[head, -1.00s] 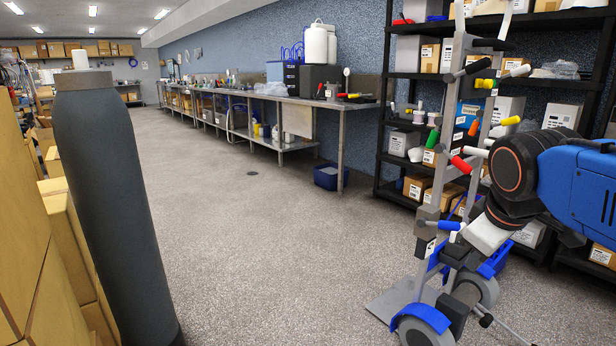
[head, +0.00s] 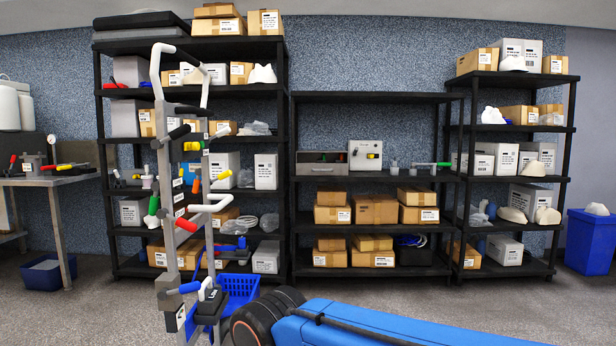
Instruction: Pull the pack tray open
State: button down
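A low grey box (head: 321,168) with a wide, dark front sits on the middle level of the short black rack in the head view. It looks most like the pack tray unit, but it is too small to tell whether a tray in it is open or shut. My blue arm (head: 385,328) with its black joint crosses the bottom of the view, well below and in front of the rack. I cannot make out my gripper's fingers.
A grey frame with coloured pegs (head: 168,190) stands close at left, beside my arm. Cartons (head: 375,209) fill the shelf below. A blue bin (head: 590,240) stands far right. Floor before the rack looks clear.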

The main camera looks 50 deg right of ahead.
aim_at(302, 168)
jog(key=z, duration=1.55)
jog(key=i+l, duration=0.15)
jog(key=i, duration=0.25)
jog(key=i+l, duration=0.15)
jog(key=i, duration=0.25)
jog(key=i+l, duration=0.15)
jog(key=i, duration=0.25)
